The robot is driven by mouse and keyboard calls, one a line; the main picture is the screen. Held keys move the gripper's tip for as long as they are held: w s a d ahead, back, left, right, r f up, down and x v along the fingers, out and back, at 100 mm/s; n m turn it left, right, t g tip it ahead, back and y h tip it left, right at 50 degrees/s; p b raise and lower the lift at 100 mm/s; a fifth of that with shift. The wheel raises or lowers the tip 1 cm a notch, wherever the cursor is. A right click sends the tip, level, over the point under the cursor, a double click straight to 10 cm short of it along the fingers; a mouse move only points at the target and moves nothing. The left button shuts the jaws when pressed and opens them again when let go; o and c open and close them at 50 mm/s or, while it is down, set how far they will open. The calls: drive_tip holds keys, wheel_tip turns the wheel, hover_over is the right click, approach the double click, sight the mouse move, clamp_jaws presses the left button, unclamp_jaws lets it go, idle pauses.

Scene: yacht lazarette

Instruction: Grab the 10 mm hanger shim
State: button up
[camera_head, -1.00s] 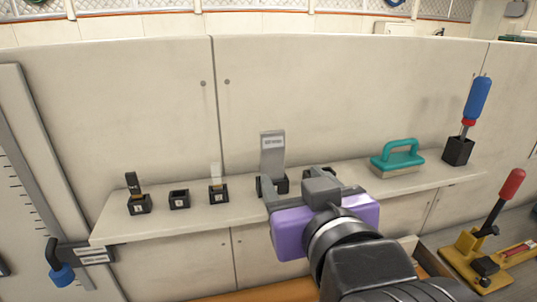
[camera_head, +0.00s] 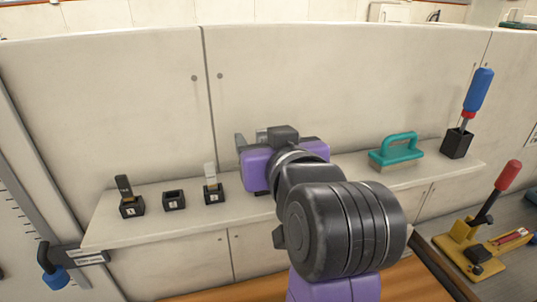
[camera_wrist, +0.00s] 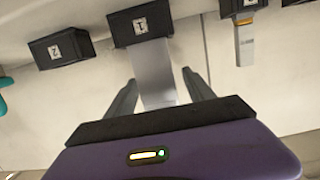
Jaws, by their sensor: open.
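A flat grey metal shim (camera_wrist: 152,68) stands in a black holder (camera_wrist: 140,24) in the wrist view. No thickness marking on it is legible, so I cannot tell its size. My gripper (camera_wrist: 160,78) is open, with one finger on each side of this shim and gaps visible between. In the head view, my gripper (camera_head: 268,143) is above the shelf and hides this shim and its holder. A dark shim (camera_head: 123,185) stands in the leftmost holder. A smaller pale shim (camera_head: 210,176) stands in another holder and also shows in the wrist view (camera_wrist: 245,45).
The shelf (camera_head: 240,206) also carries an empty black holder (camera_head: 174,200), a teal-handled brush (camera_head: 398,150) and a blue-handled tool (camera_head: 478,95) in a black block. Another black holder (camera_wrist: 60,48) is beside the gripper's shim. A red-handled yellow tool (camera_head: 490,235) lies lower right.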

drive_tip(key=shift+c, duration=0.4)
clamp_jaws()
drive_tip(key=shift+r, duration=0.15)
